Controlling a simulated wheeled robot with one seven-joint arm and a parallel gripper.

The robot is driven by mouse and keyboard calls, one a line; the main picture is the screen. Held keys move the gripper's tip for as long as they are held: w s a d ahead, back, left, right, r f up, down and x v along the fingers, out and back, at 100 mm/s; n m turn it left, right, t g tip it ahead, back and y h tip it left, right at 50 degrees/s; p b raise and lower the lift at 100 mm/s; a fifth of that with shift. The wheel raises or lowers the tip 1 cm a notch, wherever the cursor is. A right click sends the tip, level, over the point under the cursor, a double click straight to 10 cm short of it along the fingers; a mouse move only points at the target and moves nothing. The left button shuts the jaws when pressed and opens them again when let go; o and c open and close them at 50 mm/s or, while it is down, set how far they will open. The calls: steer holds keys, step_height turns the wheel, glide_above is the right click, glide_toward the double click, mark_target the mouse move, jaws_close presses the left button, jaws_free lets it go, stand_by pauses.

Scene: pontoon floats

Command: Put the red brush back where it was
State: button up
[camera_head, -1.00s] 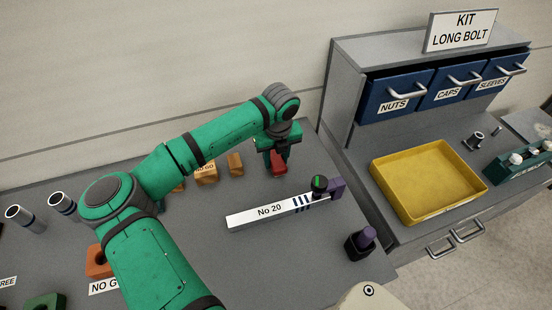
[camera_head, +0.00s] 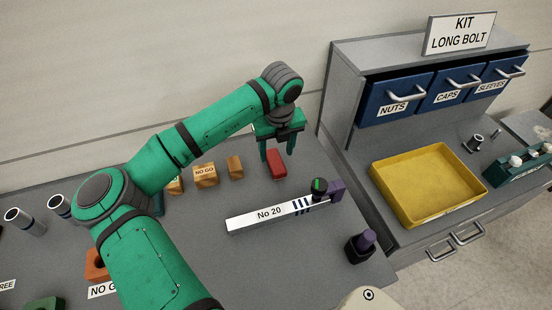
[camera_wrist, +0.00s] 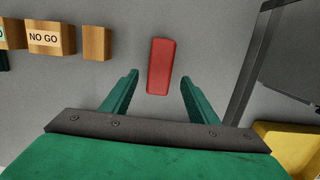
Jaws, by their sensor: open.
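The red brush (camera_head: 277,164) lies on the grey table near its back edge, to the right of the wooden blocks. It shows as a plain red block in the wrist view (camera_wrist: 161,66), with nothing touching it. My gripper (camera_head: 279,151) is open and empty above the brush. In the wrist view the two green fingers of my gripper (camera_wrist: 158,80) are spread wide, with the brush lying between and beyond their tips.
Wooden blocks (camera_head: 205,175), one marked NO GO, stand left of the brush. A No 20 gauge bar (camera_head: 268,213) lies in front. A yellow tray (camera_head: 425,218) and a cabinet with blue drawers (camera_head: 395,98) are at right. Table around the brush is clear.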

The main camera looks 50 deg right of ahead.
mark_target(277, 165)
steer(key=shift+s+a+r, duration=0.1)
steer(key=shift+s+r, duration=0.05)
steer(key=shift+r, duration=1.25)
steer(key=shift+s+a+r, duration=0.1)
steer(key=shift+s+r, duration=0.05)
steer(key=shift+r, duration=1.2)
